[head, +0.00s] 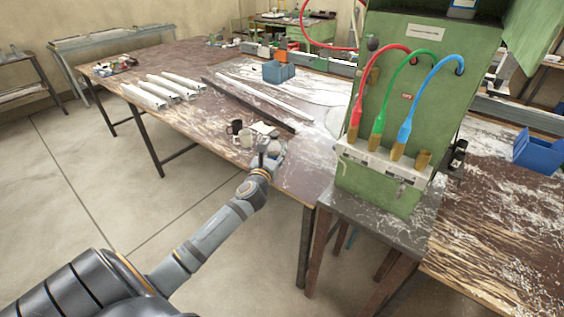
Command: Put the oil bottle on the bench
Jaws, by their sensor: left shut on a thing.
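My left gripper (272,152) reaches over the near edge of the long bench (222,92). It is shut on a small pale grey thing, which looks like the oil bottle (275,144), mostly hidden by the fingers. I cannot tell whether the bottle touches the bench top. My right gripper is not in view.
A dark cup (236,127) and a pale mug (246,139) stand just left of the gripper, with a white paper (263,128) behind. A dark bar (248,104) and white profiles (165,88) lie farther back. A green cabinet (425,75) with coloured hoses stands right.

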